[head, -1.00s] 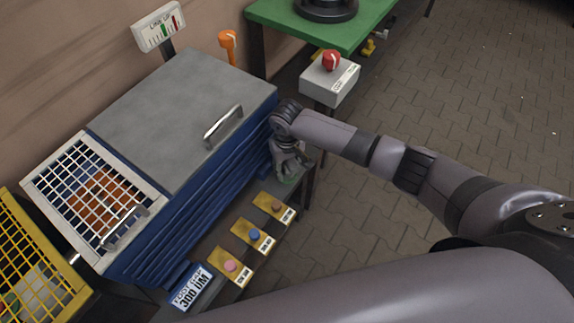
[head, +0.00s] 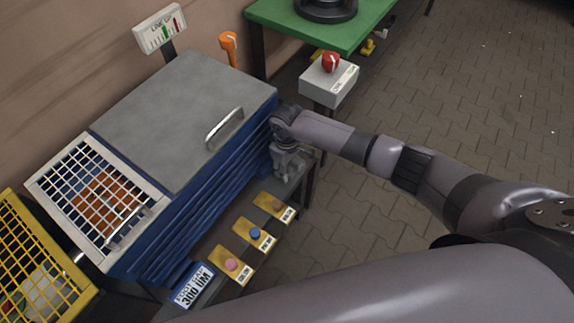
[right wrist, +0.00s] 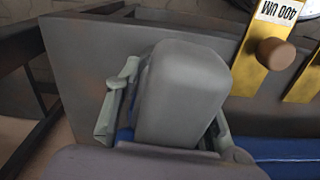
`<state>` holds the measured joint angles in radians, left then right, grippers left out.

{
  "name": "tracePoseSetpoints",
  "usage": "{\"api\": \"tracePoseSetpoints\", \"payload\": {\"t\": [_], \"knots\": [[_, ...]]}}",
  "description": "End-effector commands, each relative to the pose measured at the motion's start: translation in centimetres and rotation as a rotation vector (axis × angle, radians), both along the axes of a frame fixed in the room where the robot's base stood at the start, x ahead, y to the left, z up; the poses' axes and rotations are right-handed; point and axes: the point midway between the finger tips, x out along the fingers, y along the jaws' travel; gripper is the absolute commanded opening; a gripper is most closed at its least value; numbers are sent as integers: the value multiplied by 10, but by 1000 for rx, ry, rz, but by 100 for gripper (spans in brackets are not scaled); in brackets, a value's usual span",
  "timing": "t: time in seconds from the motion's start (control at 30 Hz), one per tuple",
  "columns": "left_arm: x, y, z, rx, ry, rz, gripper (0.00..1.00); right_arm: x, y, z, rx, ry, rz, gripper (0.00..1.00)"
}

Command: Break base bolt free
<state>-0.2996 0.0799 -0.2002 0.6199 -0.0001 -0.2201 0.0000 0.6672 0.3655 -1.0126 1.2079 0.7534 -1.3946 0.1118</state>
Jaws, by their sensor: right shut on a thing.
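My right gripper (head: 287,165) is at the near right corner of the blue cabinet (head: 200,190), low over the end of the dark shelf. In the right wrist view, its two grey-green fingers (right wrist: 168,115) stand on either side of a grey rounded block (right wrist: 185,90), with a bit of blue behind it. The gripper is shut on this block; I cannot tell what the block is. I cannot make out a base bolt in either view. My left gripper is not in view.
Yellow plates with coloured knobs (head: 255,234) line the shelf front; a brown knob (right wrist: 276,54) is close to the gripper. A grey box with a red button (head: 331,63) stands behind my right arm. A green table (head: 375,20) is at the back. Paved floor on the right is free.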

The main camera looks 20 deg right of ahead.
Motion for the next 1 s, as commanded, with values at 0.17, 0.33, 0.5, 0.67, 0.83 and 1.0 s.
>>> {"api": "tracePoseSetpoints", "payload": {"t": [0.17, 0.33, 0.5, 0.67, 0.83, 1.0], "knots": [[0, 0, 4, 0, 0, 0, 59, 1, 0, 1, 0, -1, 136, 0], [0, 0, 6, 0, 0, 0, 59, 1, 0, 2, 1, -2, 249, 0], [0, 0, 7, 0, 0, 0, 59, 1, 0, 1, 1, -2, 360, 0], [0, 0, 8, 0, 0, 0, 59, 1, 0, 1, 1, -2, 490, 0], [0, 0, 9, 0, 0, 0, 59, 1, -1, 1, 0, -1, 598, 0], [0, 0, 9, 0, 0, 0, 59, 1, -1, 1, -1, -2, 720, 0]]}}
